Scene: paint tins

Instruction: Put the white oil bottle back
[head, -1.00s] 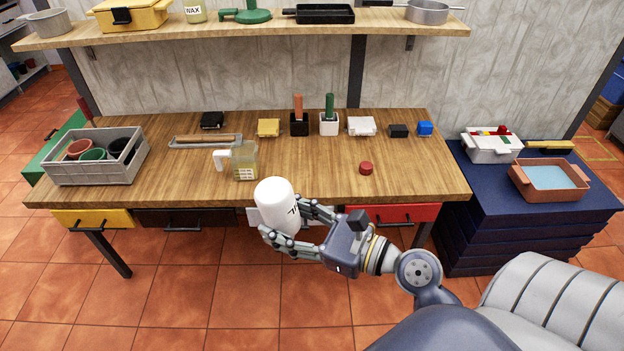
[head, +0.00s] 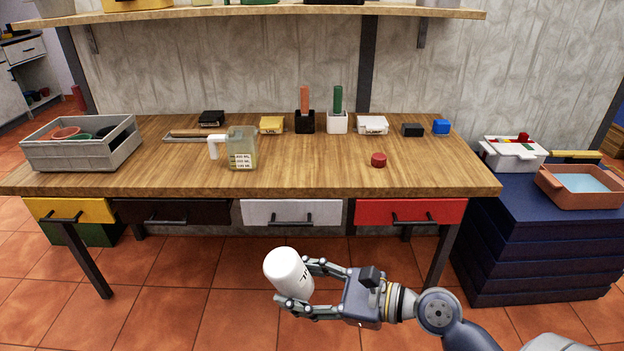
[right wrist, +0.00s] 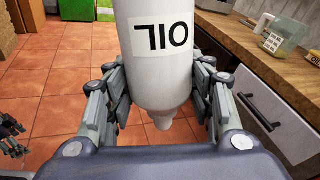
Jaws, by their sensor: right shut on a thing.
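The white oil bottle (head: 289,275) is in my right gripper (head: 302,287), which is shut around its body. In the right wrist view the bottle (right wrist: 160,60) is upside down: its OIL label reads inverted and its narrow nozzle points down. In the head view it leans, with its rounded white end up and to the left. It is in front of the workbench, over the floor, clear of the bench. Part of what seems to be my left gripper (right wrist: 10,135) shows at the left edge of the right wrist view; its fingers are too small to read.
The wooden workbench (head: 300,175) carries a measuring jug (head: 242,150), a red cap (head: 378,160), a grey crate (head: 85,150), and brushes in black and white holders. Below its top are yellow, dark, white (head: 290,213) and red drawers, all shut. A blue cabinet (head: 540,250) stands at right.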

